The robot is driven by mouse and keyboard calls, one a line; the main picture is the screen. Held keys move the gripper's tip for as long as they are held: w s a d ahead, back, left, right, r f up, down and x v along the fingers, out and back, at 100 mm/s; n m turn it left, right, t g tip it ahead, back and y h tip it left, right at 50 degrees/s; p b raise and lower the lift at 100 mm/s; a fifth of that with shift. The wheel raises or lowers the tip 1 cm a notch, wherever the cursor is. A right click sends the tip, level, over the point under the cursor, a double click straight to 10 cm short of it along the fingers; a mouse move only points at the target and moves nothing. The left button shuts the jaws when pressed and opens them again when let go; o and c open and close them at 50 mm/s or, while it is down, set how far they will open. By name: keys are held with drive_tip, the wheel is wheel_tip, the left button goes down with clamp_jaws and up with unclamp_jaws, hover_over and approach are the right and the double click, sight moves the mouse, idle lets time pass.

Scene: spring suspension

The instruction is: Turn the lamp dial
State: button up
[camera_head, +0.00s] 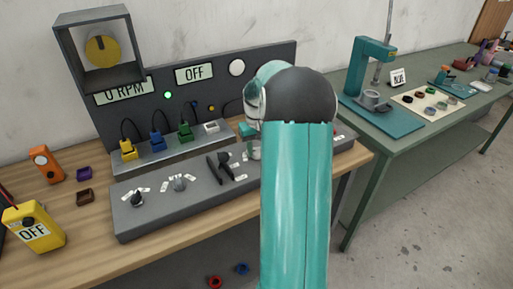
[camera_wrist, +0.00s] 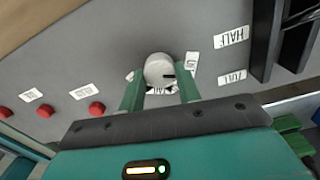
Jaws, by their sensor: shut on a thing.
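In the wrist view a round grey dial (camera_wrist: 160,70) with a black pointer mark stands on the grey panel. White labels surround it, among them a HALF label (camera_wrist: 231,36) and one that looks like FULL (camera_wrist: 232,77). My gripper (camera_wrist: 160,88) has its two green fingers on either side of the dial, shut on it. The OFF display (camera_head: 195,73) and a white round lamp (camera_head: 237,67) are on the upright board.
Two black levers (camera_head: 219,168) stand close beside the dial. Red buttons (camera_wrist: 97,109) lie on its other side. A grey knob (camera_head: 180,183) and a black knob (camera_head: 137,199) are farther left. Coloured plugs (camera_head: 157,141) line the shelf behind. A yellow meter (camera_head: 34,228) stands far left.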

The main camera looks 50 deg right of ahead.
sight(257, 150)
drive_tip(key=shift+m, duration=0.3)
drive_tip(key=m, duration=0.4)
drive_tip(key=shift+m, duration=2.1)
drive_tip(key=o, duration=1)
drive_tip(key=shift+c, duration=0.2)
drive_tip(key=shift+s, duration=0.1)
wheel_tip(257, 150, up, 14)
